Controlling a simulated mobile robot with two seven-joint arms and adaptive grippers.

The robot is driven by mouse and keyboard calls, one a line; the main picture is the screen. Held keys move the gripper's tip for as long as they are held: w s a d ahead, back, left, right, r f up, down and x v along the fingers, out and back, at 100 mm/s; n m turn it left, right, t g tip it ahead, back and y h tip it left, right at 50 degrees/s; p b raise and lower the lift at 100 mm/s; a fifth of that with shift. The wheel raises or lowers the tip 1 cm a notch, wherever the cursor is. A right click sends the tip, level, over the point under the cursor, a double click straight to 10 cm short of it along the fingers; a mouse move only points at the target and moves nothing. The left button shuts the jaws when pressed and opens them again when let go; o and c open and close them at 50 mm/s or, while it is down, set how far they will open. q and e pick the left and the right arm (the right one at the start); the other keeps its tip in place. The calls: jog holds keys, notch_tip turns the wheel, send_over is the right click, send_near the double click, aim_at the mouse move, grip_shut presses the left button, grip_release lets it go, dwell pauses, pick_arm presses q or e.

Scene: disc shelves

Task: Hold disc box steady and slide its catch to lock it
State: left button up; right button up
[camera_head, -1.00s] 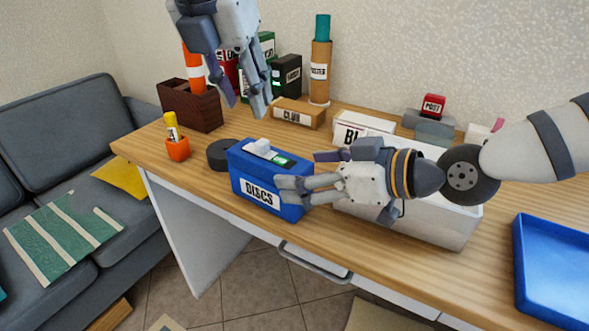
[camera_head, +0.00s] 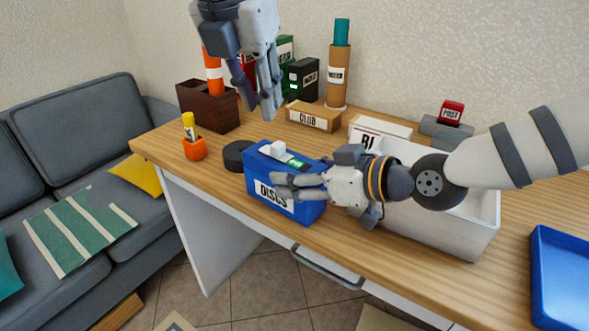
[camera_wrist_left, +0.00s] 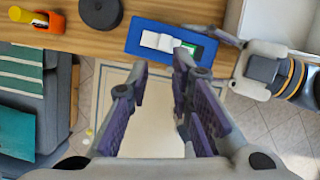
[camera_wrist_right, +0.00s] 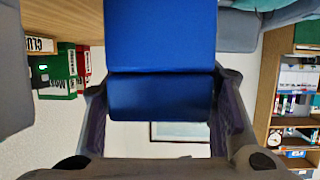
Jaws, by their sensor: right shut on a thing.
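The blue disc box (camera_head: 256,203), labelled DISCS, stands upright on the desk. A white catch (camera_head: 277,150) sits on its top, left of a green patch (camera_head: 297,163). The catch also shows in the left wrist view (camera_wrist_left: 158,41). My right gripper (camera_head: 277,187) is shut on the disc box from the right, covering part of its label. In the right wrist view the blue box (camera_wrist_right: 160,50) fills the space between the fingers. My left gripper (camera_head: 260,110) is open and empty, above and behind the box, not touching it.
A black round thing (camera_head: 237,156) and an orange cup (camera_head: 194,148) with a yellow stick stand left of the box. A white bin (camera_head: 455,235) stands close on the right, under my right arm. A CLUB box (camera_head: 313,116) lies behind. A blue tray (camera_head: 562,280) is far right.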

pick_arm(q)
jog(key=w+a+f+t+y, duration=0.1)
jog(key=a+f+y, duration=0.1)
jog(key=a, duration=0.2)
jog(key=w+a+f+m+t+y, duration=0.1)
jog(key=w+a+f+y, duration=0.1)
jog(key=a, duration=0.2)
jog(key=w+a+f+t+y, duration=0.1)
jog(key=a+f+y, duration=0.1)
jog(key=a, duration=0.3)
jog(key=shift+w+a+f+m, duration=0.1)
jog(key=shift+w+f+m, duration=0.05)
jog(key=shift+w+m, duration=0.2)
grip_shut()
jog(key=w+a+f+m+t+y, duration=0.2)
jog(key=w+a+m+t, duration=0.1)
jog(key=a+m+t, duration=0.25)
jog(key=s+d+f+m+t+h, duration=0.2)
jog(key=s+d+m+t+h, duration=0.2)
jog(key=s+d+m+h, duration=0.6)
jog(key=s+h, duration=0.1)
jog(key=h, duration=0.1)
jog(key=shift+s+d+t+h, duration=0.15)
jog(key=shift+d+t+h, duration=0.1)
jog(key=shift+t+h, duration=0.15)
